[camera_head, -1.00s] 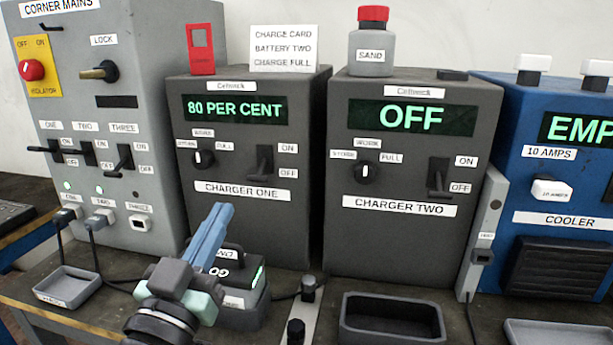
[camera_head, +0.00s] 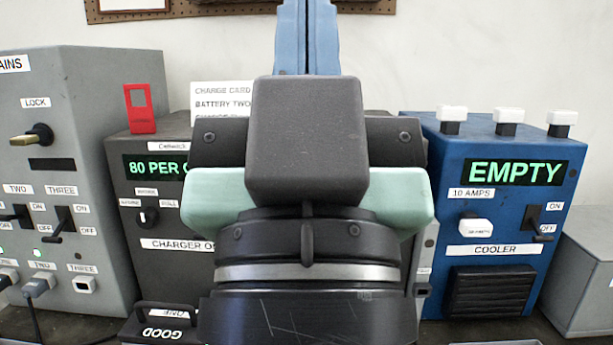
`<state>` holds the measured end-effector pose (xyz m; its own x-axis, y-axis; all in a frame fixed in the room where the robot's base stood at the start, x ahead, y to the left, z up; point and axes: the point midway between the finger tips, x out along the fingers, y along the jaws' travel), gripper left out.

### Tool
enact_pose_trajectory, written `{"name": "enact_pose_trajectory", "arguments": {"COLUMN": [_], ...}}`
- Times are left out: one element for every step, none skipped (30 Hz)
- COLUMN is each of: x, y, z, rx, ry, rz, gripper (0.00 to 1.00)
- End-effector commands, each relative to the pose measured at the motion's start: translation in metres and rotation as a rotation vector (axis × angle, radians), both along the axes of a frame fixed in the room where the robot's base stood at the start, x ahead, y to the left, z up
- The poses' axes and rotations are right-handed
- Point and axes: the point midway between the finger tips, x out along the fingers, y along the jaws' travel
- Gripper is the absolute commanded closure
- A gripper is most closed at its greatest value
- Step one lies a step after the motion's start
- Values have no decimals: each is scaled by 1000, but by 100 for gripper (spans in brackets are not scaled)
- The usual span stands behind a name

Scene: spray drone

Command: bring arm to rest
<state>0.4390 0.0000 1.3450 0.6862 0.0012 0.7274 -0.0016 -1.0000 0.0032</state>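My arm stands upright in the middle of the view, close to the camera. My gripper (camera_head: 307,38) points up, its two blue fingers side by side with at most a thin line between them. Nothing shows between the fingers, and their tips run out of the top of the picture. The arm hides charger two and most of the right part of charger one (camera_head: 150,190).
The grey corner mains box (camera_head: 60,130) stands at left and the blue cooler (camera_head: 505,215), reading EMPTY, at right. A battery marked GOOD (camera_head: 160,325) sits low in front of charger one. A red tag (camera_head: 139,108) and a white card (camera_head: 218,98) are behind.

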Motion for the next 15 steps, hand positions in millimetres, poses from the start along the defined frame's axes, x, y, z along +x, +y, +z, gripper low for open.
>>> {"name": "enact_pose_trajectory", "arguments": {"x": [0, 0, 0, 1, 1, 1, 1, 1, 1, 1, 1, 1, 1, 1, 1], "y": [0, 0, 0, 0, 0, 0, 0, 1, 1, 1, 1, 1, 1, 1, 1], "z": [27, 35, 47, 57, 66, 79, 89, 98, 111, 120, 129, 140, 148, 155, 163], "rx": [1, 1, 1, 1, 1, 1, 1, 1, 1, 1, 1, 1, 1, 1, 1], "ry": [1, 1, 1, 1, 1, 2, 2, 2, 2, 2, 2, 2, 3, 3, 3], "rz": [1, 1, 1, 1, 1, 1, 1, 1, 1, 1, 1, 2, 2, 3, 3], "gripper": [100, 100, 100, 100, 100, 100, 100, 100, 100, 100, 100, 100, 100, 100, 100]}}
